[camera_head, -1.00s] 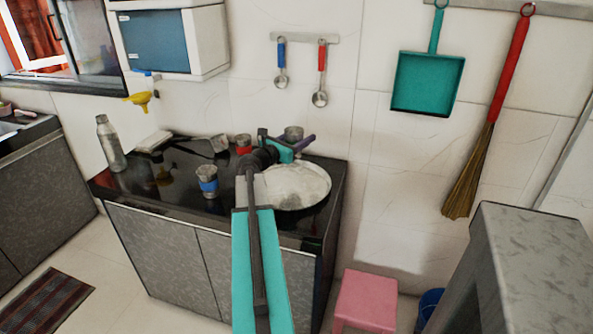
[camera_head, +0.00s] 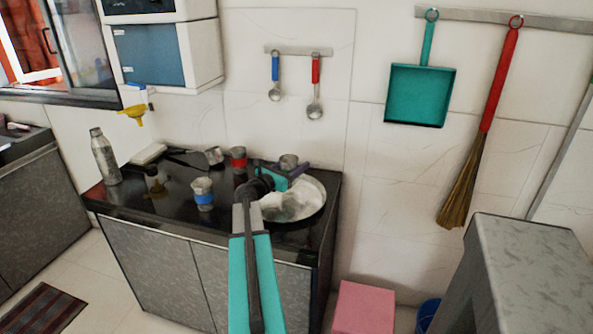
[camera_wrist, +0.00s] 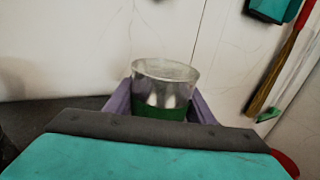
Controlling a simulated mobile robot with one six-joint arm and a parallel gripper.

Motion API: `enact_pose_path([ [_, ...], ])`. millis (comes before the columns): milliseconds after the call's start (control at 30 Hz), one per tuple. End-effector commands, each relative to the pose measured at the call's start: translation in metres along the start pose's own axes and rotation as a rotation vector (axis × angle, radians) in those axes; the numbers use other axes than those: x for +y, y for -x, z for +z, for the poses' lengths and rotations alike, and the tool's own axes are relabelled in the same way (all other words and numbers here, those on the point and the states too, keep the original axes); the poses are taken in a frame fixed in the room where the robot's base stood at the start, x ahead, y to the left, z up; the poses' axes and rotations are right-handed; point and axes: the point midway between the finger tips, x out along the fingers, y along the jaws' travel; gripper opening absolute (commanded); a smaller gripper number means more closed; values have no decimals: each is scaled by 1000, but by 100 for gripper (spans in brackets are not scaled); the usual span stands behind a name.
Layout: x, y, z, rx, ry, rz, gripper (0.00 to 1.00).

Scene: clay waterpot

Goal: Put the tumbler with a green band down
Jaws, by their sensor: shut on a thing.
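The tumbler with a green band (camera_wrist: 165,85) is a metal cup with a dark green stripe round its lower part. In the wrist view it stands upright between the two purple fingers of my gripper (camera_wrist: 160,108), which is shut on it. In the head view my gripper (camera_head: 290,172) is over the back right of the black counter (camera_head: 165,225), by the round pale plate (camera_head: 290,207). The tumbler's top (camera_head: 289,161) shows there above the fingers. Its base is hidden, so I cannot tell whether it touches anything.
A blue-banded tumbler (camera_head: 203,191) and a red-banded tumbler (camera_head: 238,159) stand left of my gripper. Bare counter lies around the blue-banded tumbler. The wall is close behind.

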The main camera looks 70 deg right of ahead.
Motion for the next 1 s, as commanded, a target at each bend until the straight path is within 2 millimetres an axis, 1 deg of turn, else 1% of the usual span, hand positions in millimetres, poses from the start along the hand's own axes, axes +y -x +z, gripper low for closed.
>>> enact_pose_path([
  [100, 0, 0, -14, 1, 1, -1, 26],
  [233, 0, 0, -24, 0, 0, -1, 26],
  [767, 0, 0, -31, 0, -1, -1, 26],
  [800, 0, 0, -30, 0, -1, -1, 56],
  [867, 0, 0, -30, 0, -1, -1, 66],
  [900, 0, 0, -30, 0, -1, -1, 68],
  [1000, 0, 0, -30, 0, -1, -1, 68],
])
